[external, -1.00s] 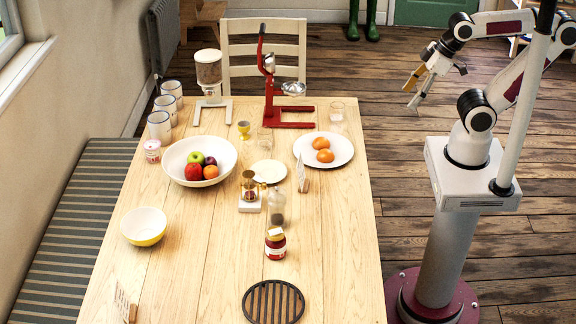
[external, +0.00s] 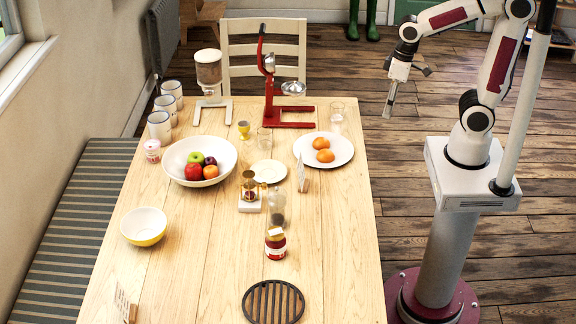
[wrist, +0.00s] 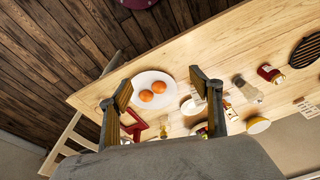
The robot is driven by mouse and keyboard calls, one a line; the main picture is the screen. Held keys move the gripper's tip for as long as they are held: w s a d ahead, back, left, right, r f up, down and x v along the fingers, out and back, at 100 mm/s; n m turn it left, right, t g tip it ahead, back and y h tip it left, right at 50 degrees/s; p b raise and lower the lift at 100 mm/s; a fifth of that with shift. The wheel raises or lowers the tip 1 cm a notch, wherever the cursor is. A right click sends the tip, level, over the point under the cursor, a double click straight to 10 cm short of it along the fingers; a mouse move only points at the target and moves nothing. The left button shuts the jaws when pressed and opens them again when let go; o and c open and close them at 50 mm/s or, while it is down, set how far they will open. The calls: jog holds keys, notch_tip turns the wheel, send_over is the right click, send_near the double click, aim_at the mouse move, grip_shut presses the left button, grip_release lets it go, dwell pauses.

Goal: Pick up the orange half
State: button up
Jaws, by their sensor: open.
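Two orange pieces lie on a white plate (external: 340,143) at the right side of the table. One orange piece (external: 320,143) is toward the back and the other orange piece (external: 324,156) is just in front of it. Which is a half, I cannot tell. In the wrist view both show on the plate (wrist: 166,80), as one orange piece (wrist: 146,96) and another orange piece (wrist: 159,87). My gripper (external: 388,110) is in the air right of the table, apart from the plate. In the wrist view my gripper (wrist: 160,95) is open with nothing between its fingers.
A red press (external: 270,100) stands behind the plate, with a clear glass (external: 337,110) beside it. The table's front right is clear.

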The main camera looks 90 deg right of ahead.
jog(key=w+d+f+m+g+y, duration=0.1)
jog(key=w+d+f+m+g, duration=0.1)
jog(key=w+d+f+m, duration=0.35)
jog(key=m+y, duration=0.2)
jog(key=m, duration=0.8)
send_over(326, 150)
jog(key=s+d, duration=0.1)
jog(key=shift+n, duration=0.25)
jog(key=f, duration=1.1)
jog(key=shift+s+d+f, duration=0.15)
jog(key=shift+d+f, duration=0.05)
jog(key=shift+f, duration=0.2)
jog(key=shift+w+r+m+t, duration=0.2)
jog(key=shift+w+m+t, duration=0.1)
jog(key=shift+w+m, duration=0.2)
jog(key=shift+m, duration=0.6)
jog(key=shift+x, duration=1.3)
jog(key=shift+d+x, duration=0.2)
jog(key=shift+x, duration=1.05)
jog(key=shift+d+x, duration=0.15)
jog(key=shift+x, duration=1.15)
